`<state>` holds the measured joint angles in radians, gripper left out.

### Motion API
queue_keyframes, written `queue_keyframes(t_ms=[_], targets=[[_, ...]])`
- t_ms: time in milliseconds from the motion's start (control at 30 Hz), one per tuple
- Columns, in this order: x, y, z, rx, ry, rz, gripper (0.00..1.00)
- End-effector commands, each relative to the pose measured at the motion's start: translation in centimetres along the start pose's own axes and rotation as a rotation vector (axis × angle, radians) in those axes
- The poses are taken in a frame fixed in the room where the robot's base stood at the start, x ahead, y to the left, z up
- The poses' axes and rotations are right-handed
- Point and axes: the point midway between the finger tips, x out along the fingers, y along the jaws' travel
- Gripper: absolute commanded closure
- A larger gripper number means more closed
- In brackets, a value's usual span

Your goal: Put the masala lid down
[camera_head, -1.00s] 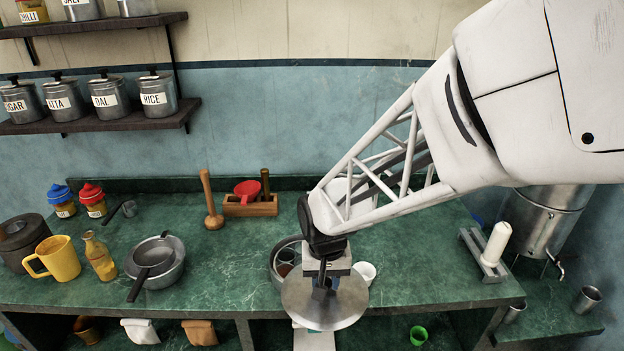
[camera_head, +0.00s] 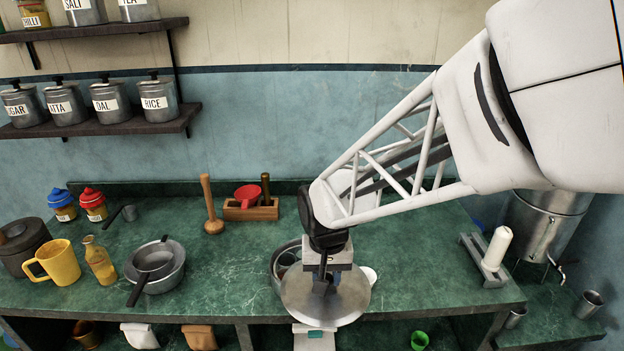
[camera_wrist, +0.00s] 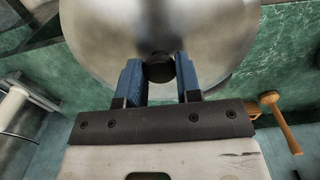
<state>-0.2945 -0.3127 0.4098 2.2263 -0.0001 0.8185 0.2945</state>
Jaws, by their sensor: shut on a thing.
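The masala lid (camera_head: 312,304) is a round grey metal disc. My gripper (camera_head: 325,287) is above its middle in the head view. In the wrist view, my gripper's two blue fingers (camera_wrist: 160,75) are shut on the dark knob of the lid (camera_wrist: 110,30). The lid is over the counter's front edge, and I cannot tell its exact height. The round metal masala box (camera_head: 284,262) with round cups inside stands behind it, partly hidden by the lid and my gripper.
A small white cup (camera_head: 369,275) stands right of the masala box. A scale-like white device (camera_head: 314,338) shows below the lid. A steel pan (camera_head: 160,268) stands left. The green counter (camera_head: 420,270) is clear to the right. A wooden rack (camera_head: 251,212) is at the back.

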Motion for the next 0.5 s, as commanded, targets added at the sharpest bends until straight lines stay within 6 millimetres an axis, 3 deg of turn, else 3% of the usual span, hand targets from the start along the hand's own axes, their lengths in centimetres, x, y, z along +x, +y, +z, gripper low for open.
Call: queue_keyframes(t_ms=[267,500], targets=[[0.0,-0.2,-0.3,-0.001,0.000,0.000,0.94],[-0.1,-1.9,-1.9,-0.001,0.000,0.000,0.94]])
